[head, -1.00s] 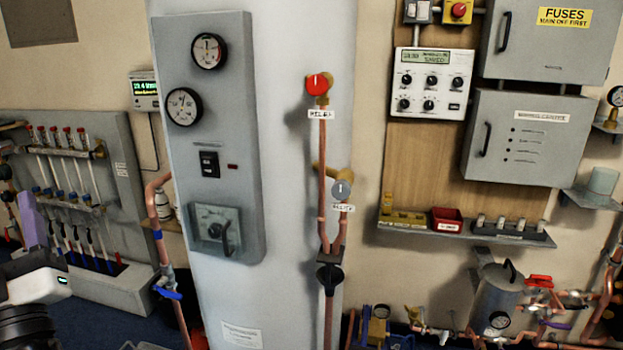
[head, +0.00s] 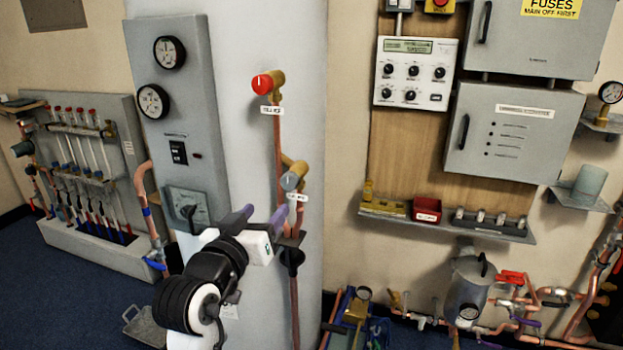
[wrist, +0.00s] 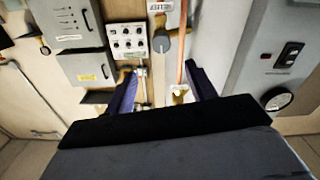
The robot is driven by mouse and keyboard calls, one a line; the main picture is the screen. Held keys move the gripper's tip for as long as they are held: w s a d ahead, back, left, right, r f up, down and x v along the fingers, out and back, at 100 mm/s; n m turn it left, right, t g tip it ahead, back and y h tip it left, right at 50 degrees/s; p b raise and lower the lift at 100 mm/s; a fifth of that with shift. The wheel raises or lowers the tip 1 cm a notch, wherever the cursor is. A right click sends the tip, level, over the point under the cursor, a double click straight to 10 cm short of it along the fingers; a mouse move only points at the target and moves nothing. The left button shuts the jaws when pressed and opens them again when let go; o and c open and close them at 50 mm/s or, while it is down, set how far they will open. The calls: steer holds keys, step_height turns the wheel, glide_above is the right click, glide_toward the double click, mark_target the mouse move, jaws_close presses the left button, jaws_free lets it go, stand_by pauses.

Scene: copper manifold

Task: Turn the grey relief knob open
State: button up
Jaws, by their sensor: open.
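The grey relief knob (head: 290,181) sits on a brass valve body on the white cylinder, with a white label just below it. In the wrist view, which looks upside down, the grey knob (wrist: 160,42) lies above the gap between the fingers, in line with it. My gripper (head: 258,214) is open and empty, with its two purple fingers apart. In the head view it is in front of the cylinder, below and left of the knob. In the wrist view my gripper's (wrist: 160,80) fingers stand either side of the gap. No contact with the knob shows.
A red knob (head: 268,84) sits higher on the same copper pipe (head: 278,140). The grey gauge panel (head: 202,140) is to the left. A black valve handle (head: 292,257) is below the knob. A shelf (head: 450,228) and wall boxes stand to the right.

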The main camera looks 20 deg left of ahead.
mark_target(288, 183)
steer(key=w+p, duration=0.4)
steer(key=w, duration=0.9)
steer(key=shift+w+d, duration=0.1)
steer(key=shift+w, duration=0.1)
steer(key=shift+c, duration=0.4)
steer(key=c, duration=0.9)
